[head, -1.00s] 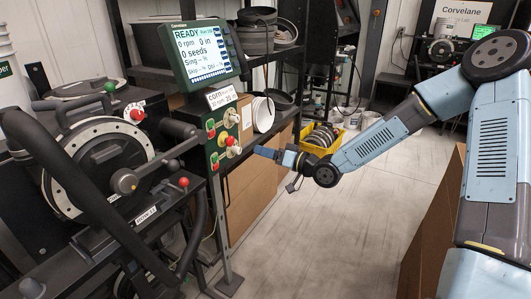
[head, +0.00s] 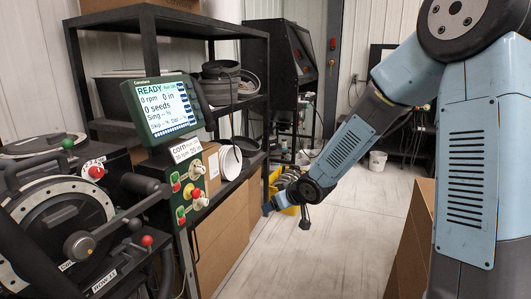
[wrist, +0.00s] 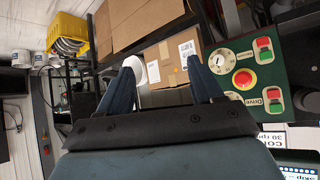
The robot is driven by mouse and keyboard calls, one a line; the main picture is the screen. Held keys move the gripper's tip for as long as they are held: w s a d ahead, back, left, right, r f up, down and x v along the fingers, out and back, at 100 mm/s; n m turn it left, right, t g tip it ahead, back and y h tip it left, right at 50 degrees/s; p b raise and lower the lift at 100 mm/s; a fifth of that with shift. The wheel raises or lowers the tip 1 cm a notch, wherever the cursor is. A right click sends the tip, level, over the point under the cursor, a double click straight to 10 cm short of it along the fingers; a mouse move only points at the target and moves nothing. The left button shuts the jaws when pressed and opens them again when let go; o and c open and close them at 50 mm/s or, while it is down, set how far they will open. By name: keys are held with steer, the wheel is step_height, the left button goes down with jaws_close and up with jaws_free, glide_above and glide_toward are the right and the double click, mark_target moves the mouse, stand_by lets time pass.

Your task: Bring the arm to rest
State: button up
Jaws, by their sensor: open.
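My gripper (head: 267,208) hangs at the end of my blue and grey arm, in the middle of the head view, right of the control panel (head: 186,192). In the wrist view its two blue fingers (wrist: 162,68) stand apart with nothing between them. Beyond the fingers are cardboard boxes (wrist: 150,22) with white labels. The panel's knobs and buttons lie to the right of the fingers in that view. No contact between my gripper and anything shows.
The seed meter (head: 50,225) with its round housing stands at the left, below the lit READY screen (head: 165,106). A black shelf (head: 165,22) and a yellow crate (head: 274,180) are behind. A brown board (head: 408,240) stands at the right. The floor (head: 320,255) between is clear.

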steer(key=s+d+r+m+h, duration=0.4)
steer(key=s+d+r+h, duration=0.3)
steer(key=s+d+r, duration=0.55)
steer(key=s+d+r+m, duration=0.1)
steer(key=s+d+r, duration=0.1)
steer(key=s, duration=0.4)
steer(key=s+d+r+m+g, duration=0.1)
steer(key=s+d+r, duration=0.1)
steer(key=s, duration=0.4)
steer(key=s+d+r+m+g+y, duration=0.1)
steer(key=s+d+r, duration=0.1)
steer(key=s, duration=0.4)
steer(key=shift+d+r, duration=0.35)
steer(key=shift+d, duration=0.4)
steer(key=shift+s, duration=0.1)
